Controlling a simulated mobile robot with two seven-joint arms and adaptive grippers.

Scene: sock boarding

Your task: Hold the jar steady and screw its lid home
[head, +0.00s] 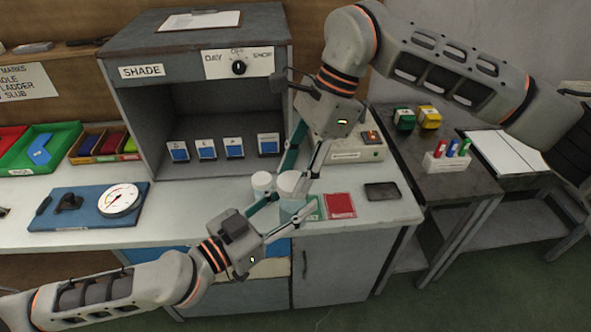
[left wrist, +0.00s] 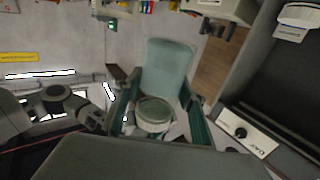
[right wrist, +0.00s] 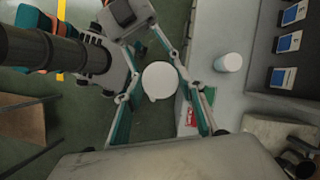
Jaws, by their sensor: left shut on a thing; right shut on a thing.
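The jar (head: 290,203) is a pale, translucent cylinder standing upright near the bench's front edge. My left gripper (head: 293,206) reaches in low from the left and is shut on its body. The white round lid (head: 291,182) is at the jar's top; it also shows as a white disc in the right wrist view (right wrist: 160,80). My right gripper (head: 295,177) comes down from above and is shut on the lid, one finger on each side. I cannot tell whether the lid sits level or how far its thread is engaged.
A second white cylinder (head: 262,183) stands close left of the jar. A red packet (head: 340,205) and a dark flat device (head: 382,191) lie to the right. The shade box (head: 130,125) stands behind; a dial gauge (head: 118,199) is at left. Bare bench (head: 190,210) lies between.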

